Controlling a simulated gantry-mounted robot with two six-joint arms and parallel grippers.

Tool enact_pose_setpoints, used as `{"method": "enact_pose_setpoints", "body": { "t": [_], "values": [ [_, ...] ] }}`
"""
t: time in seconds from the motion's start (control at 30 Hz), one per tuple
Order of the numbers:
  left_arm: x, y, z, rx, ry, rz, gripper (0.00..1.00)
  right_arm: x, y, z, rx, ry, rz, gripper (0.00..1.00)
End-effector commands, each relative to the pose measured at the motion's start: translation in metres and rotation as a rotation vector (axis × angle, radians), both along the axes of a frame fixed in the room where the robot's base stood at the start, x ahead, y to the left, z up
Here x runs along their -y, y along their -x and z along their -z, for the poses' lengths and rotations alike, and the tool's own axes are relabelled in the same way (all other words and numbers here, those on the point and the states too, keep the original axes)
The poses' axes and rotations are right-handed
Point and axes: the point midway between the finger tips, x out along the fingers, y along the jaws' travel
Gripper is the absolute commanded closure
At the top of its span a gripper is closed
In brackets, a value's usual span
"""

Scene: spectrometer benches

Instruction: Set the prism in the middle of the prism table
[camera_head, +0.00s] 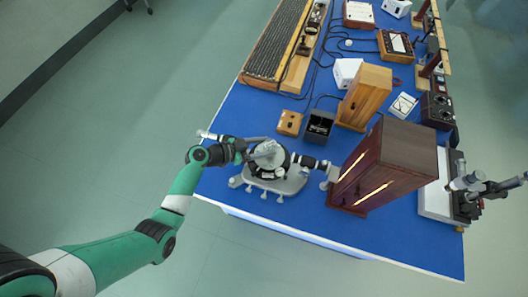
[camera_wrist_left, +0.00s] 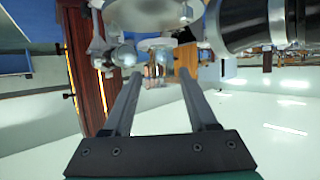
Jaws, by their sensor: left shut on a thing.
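The spectrometer (camera_head: 275,183) stands on a pale base near the front edge of the blue bench, with a dark round middle. My left gripper (camera_head: 265,150) reaches over it from the left. In the left wrist view the left gripper's fingers (camera_wrist_left: 160,85) are shut on the small clear glass prism (camera_wrist_left: 157,76), which sits between the fingertips. A pale disc, seemingly the prism table (camera_wrist_left: 158,44), shows just beyond the prism; whether they touch cannot be told. In the head view the gripper hides the prism.
A dark wooden cabinet with two lit slits (camera_head: 385,165) stands right of the spectrometer. A wooden box (camera_head: 365,97) and a black open box (camera_head: 319,126) stand behind. Floor lies open at left.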

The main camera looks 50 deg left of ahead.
Motion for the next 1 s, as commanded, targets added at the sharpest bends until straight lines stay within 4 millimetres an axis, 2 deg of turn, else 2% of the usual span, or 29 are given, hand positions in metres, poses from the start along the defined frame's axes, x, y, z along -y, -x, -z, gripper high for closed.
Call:
{"method": "enact_pose_setpoints", "body": {
  "t": [0.03, 0.1, 0.3, 0.47, 0.5, 0.6, 0.67, 1.0],
  "values": [
    [0.0007, 0.0007, 0.0202, -0.001, 0.001, 0.001, 1.00, -0.0001, -0.0002, 0.0199, -0.001, 0.000, 0.000, 0.50],
    [0.0007, 0.0007, 0.0268, -0.001, 0.000, 0.001, 1.00, -0.0001, -0.0004, 0.0269, -0.002, 0.000, 0.000, 0.50],
    [0.0008, 0.0008, 0.0227, -0.001, 0.000, 0.001, 1.00, -0.0001, -0.0002, 0.0225, -0.001, 0.000, 0.000, 0.50],
    [0.0009, 0.0008, 0.0272, -0.001, 0.000, 0.001, 1.00, -0.0001, -0.0002, 0.0268, -0.001, 0.000, 0.000, 0.50],
    [0.0009, 0.0009, 0.0273, -0.002, 0.000, 0.001, 0.40, -0.0001, -0.0003, 0.0270, -0.001, 0.000, 0.000, 0.50],
    [0.0009, 0.0010, 0.0262, -0.002, 0.000, 0.001, 0.22, -0.0001, -0.0003, 0.0257, -0.001, 0.000, 0.000, 0.50],
    [0.0009, 0.0010, 0.0262, -0.002, 0.000, 0.001, 0.12, -0.0001, -0.0002, 0.0256, -0.001, 0.000, 0.000, 0.50],
    [0.0009, 0.0009, 0.0218, -0.001, 0.000, 0.001, 0.12, -0.0001, -0.0003, 0.0214, -0.001, 0.000, 0.000, 0.50]
  ]
}}
